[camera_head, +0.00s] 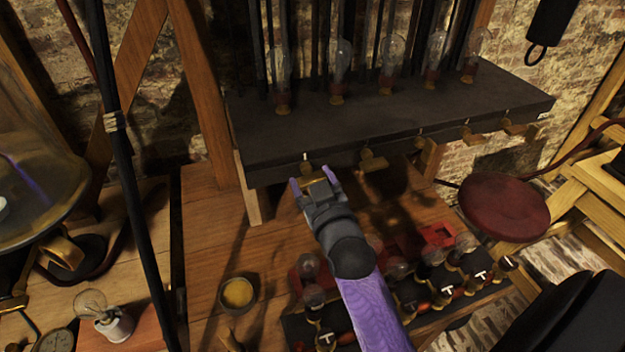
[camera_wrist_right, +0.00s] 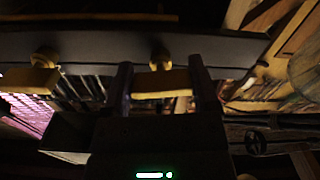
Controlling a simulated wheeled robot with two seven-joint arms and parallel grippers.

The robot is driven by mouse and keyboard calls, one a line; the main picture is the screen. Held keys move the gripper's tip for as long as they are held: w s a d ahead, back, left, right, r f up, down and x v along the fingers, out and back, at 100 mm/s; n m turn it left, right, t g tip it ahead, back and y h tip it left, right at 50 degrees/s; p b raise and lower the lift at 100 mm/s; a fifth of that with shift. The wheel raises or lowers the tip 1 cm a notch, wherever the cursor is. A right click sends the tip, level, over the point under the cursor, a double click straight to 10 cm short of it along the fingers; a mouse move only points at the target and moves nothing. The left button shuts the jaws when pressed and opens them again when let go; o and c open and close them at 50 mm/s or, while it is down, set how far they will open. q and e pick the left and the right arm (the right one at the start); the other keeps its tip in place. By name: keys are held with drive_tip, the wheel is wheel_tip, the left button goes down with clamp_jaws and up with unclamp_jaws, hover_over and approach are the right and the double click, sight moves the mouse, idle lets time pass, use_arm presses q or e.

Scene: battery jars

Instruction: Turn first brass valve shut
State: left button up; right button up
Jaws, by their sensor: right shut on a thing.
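A row of brass valves lines the front edge of a black shelf (camera_head: 400,125). The leftmost brass valve (camera_head: 306,169) is at my right gripper (camera_head: 313,184), which is shut on its handle. The right wrist view shows the flat brass handle (camera_wrist_right: 161,83) between the two dark fingers of the gripper (camera_wrist_right: 162,78), with its round stem above. A second brass valve (camera_head: 373,160) is just to the right in the head view; a neighbouring valve also shows at the left of the wrist view (camera_wrist_right: 32,79). My left gripper is not in view.
Below, a dark rack (camera_head: 345,312) holds bulbs and small switches beside my purple forearm. A small bowl (camera_head: 238,292) sits on the wooden bench (camera_head: 205,235). A round red cushion-like disc (camera_head: 503,207) is at right.

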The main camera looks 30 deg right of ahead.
drive_tip(key=shift+c, duration=1)
drive_tip(key=shift+r+m+p, duration=0.25)
drive_tip(key=shift+m+p, duration=0.55)
drive_tip(key=shift+p, duration=0.25)
drive_tip(key=shift+f+m, duration=0.1)
drive_tip(key=shift+m, duration=0.2)
drive_tip(key=shift+f, duration=0.15)
drive_tip(key=o, duration=1.1)
